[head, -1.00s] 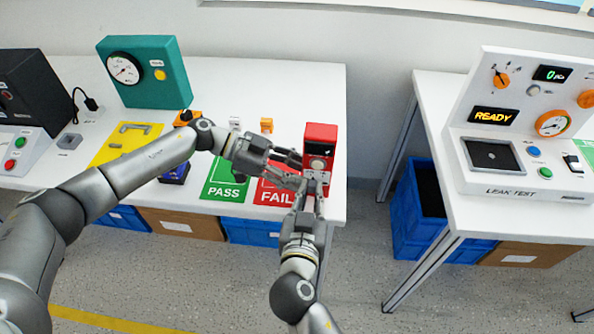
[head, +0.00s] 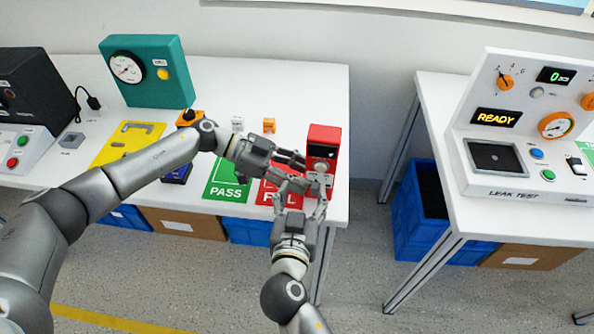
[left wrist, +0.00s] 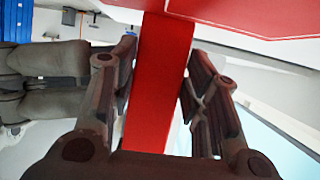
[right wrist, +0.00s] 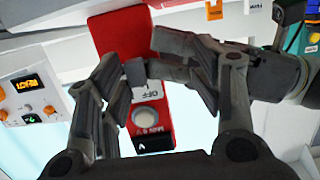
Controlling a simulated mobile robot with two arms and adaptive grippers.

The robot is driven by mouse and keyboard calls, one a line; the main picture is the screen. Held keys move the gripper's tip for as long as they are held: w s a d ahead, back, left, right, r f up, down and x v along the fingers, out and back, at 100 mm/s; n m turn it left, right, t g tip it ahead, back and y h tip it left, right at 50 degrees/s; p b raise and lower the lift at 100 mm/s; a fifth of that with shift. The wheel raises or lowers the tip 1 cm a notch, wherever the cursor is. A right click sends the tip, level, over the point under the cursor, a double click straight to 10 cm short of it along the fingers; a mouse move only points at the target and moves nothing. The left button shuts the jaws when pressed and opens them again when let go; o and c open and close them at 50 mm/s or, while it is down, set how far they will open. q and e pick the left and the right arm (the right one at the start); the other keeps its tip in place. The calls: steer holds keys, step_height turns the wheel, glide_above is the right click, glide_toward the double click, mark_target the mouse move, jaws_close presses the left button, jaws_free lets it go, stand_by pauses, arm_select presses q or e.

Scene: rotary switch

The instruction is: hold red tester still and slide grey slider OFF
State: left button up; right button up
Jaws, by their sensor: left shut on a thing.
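The red tester (head: 325,136) stands upright near the right front corner of the left table. My left gripper (head: 303,168) is shut on its sides; in the left wrist view the red body (left wrist: 160,75) lies between the fingers. My right gripper (head: 301,186) is open in front of the tester's lower part. In the right wrist view its fingers (right wrist: 155,88) are spread on either side of the tester's face. A small grey slider (right wrist: 135,72) shows beside the OFF label, with a pale round button (right wrist: 146,117) near it. The slider is too small to make out in the head view.
A green PASS mat (head: 226,180) and a red FAIL mat (head: 268,193) lie left of the tester, partly under my arms. The leak-test station (head: 515,150) stands on a separate table to the right, across a floor gap. A blue bin (head: 405,215) stands below.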

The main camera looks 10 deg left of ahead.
arm_select(q)
steer(key=shift+s+d, duration=0.15)
steer(key=shift+d, duration=0.2)
arm_select(e)
steer(key=shift+o, duration=0.4)
steer(key=shift+s+a, duration=0.15)
steer(key=shift+a, duration=0.2)
steer(key=shift+s+r, duration=0.1)
steer(key=shift+s, duration=0.55)
steer(key=shift+c, duration=0.3)
steer(key=shift+s+d+r, duration=0.1)
steer(key=shift+s, duration=0.2)
steer(key=shift+c, duration=1.4)
steer(key=shift+s+d, duration=0.1)
steer(key=shift+s, duration=0.25)
steer(key=shift+c, duration=0.3)
arm_select(q)
steer(key=shift+w+a, duration=0.2)
arm_select(e)
steer(key=shift+s+d+r, duration=0.1)
steer(key=shift+s+r, duration=0.05)
steer(key=shift+s, duration=0.4)
steer(key=shift+s+r, duration=0.15)
steer(key=shift+s, duration=0.35)
